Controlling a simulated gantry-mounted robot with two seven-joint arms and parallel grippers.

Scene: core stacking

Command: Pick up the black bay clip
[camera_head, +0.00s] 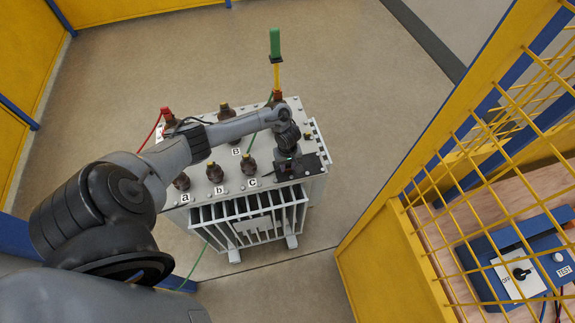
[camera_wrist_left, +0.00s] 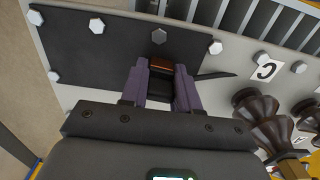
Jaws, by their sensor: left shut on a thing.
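My left gripper (camera_head: 288,168) is low over the black mat (camera_head: 312,162) at the right end of the transformer's top. In the left wrist view its two purple-grey fingers (camera_wrist_left: 160,82) are shut on the black bay clip (camera_wrist_left: 161,96), a small dark piece with a copper-brown end (camera_wrist_left: 161,64). A dark pointed strip (camera_wrist_left: 215,76) shows to the right of the fingers. The clip is hidden by the gripper in the head view. I cannot tell whether the clip touches the mat (camera_wrist_left: 100,45). My right gripper is not in view.
Brown bushings (camera_head: 215,172) labelled a, b and c stand left of the gripper. A green-handled yellow pole (camera_head: 275,45) rises behind it. A red clip (camera_head: 166,113) is at the far left corner. Yellow mesh fencing (camera_head: 480,130) and a blue test box (camera_head: 520,265) are at right.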

